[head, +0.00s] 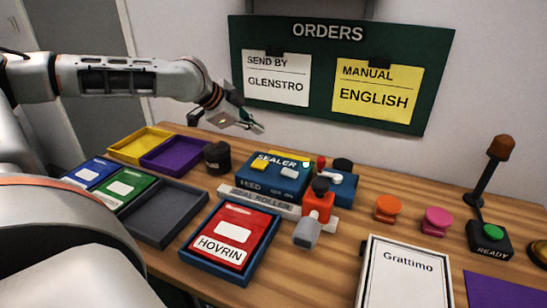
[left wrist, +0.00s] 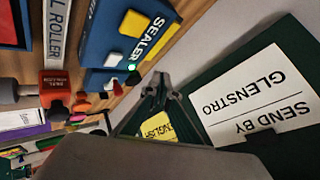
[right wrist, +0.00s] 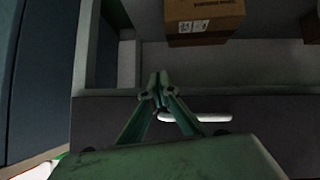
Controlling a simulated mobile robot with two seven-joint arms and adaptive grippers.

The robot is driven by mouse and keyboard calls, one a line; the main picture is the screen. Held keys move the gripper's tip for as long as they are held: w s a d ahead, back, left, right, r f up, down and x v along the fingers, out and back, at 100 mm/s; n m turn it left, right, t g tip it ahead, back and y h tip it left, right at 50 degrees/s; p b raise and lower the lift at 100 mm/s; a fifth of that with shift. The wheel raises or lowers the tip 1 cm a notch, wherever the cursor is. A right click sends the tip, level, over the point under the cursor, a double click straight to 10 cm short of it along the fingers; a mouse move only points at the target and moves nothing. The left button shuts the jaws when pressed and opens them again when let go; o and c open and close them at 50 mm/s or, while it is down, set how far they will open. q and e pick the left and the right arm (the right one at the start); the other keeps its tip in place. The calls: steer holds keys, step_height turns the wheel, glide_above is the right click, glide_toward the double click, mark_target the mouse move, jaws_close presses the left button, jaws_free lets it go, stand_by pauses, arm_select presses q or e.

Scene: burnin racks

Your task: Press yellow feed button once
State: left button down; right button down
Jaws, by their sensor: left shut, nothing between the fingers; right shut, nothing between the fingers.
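The blue sealer (head: 272,182) stands on the wooden table, with "SEALER" on top and "FEED" lettered on its front. A yellow button (head: 260,164) sits on its top at the left, with a white button (head: 290,172) to the right. In the left wrist view the yellow button (left wrist: 134,23) shows at the top, near a lit green light (left wrist: 132,67). My left gripper (head: 257,127) is shut and empty, in the air above and behind the sealer, near the orders board. My right gripper (right wrist: 158,80) is shut and empty, away from the table, before a dark drawer front.
The orders board (head: 320,110) hangs behind. A cardboard box (right wrist: 203,20) shows in the right wrist view.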

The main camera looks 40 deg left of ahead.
arm_select(q)
steer(key=b, duration=0.2)
glide_above(258, 164)
step_height(258, 164, down, 7)
steer(key=shift+r, duration=0.1)
steer(key=shift+f, duration=0.95)
arm_select(e)
steer(key=shift+w+f, duration=0.25)
steer(key=shift+w, duration=0.25)
steer(key=shift+s+f, duration=0.1)
steer(key=shift+s, duration=0.1)
steer(key=shift+s+f, duration=0.15)
steer(key=shift+s, duration=0.15)
steer(key=shift+a, duration=0.1)
steer(key=shift+w+r, duration=0.25)
steer(key=shift+w, duration=0.25)
arm_select(q)
steer(key=shift+s+f, duration=0.1)
steer(key=shift+f, duration=0.05)
